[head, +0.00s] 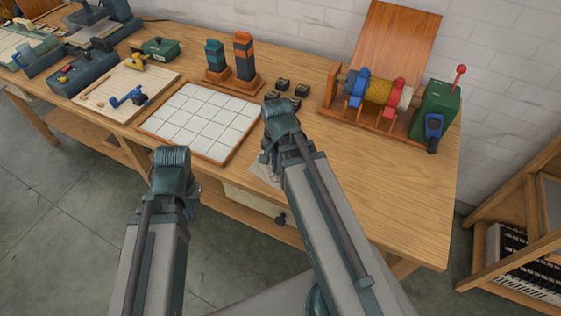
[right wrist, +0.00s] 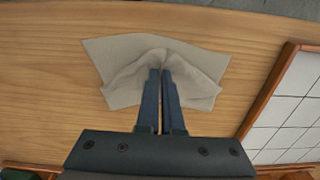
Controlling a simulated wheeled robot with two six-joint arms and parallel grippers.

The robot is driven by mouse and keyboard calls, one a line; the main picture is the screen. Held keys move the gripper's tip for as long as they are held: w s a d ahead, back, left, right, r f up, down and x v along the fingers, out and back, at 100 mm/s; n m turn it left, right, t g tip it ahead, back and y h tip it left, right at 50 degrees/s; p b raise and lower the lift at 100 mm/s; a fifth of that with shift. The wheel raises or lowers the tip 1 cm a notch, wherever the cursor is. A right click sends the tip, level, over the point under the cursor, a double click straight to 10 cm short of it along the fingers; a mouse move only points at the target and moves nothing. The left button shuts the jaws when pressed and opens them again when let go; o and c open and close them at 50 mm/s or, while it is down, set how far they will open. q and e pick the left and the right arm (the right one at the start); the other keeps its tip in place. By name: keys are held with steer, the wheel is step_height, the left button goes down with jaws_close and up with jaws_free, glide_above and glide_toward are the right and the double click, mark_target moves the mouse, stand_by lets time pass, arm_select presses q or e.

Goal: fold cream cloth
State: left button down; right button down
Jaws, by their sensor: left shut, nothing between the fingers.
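The cream cloth (right wrist: 118,55) lies near the table's front edge in the right wrist view, its middle bunched into a raised fold. In the head view only a small part of the cloth (head: 262,173) shows, the rest hidden by my right arm. My right gripper (right wrist: 160,73) points down at the cloth with its fingers close together, pinching the raised fold. In the head view its fingers are mostly hidden behind the wrist. My left gripper (head: 193,204) is shut and empty, in front of the table and apart from the cloth.
A white tiled board with a wooden rim (head: 232,152) lies left of the cloth. Small dark blocks (head: 283,85) and two towers (head: 244,58) stand behind. A winding machine (head: 380,90) stands at the back right. The table's right front is clear.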

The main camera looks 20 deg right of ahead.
jaws_free()
stand_by(0.8)
steer(key=shift+s, duration=0.1)
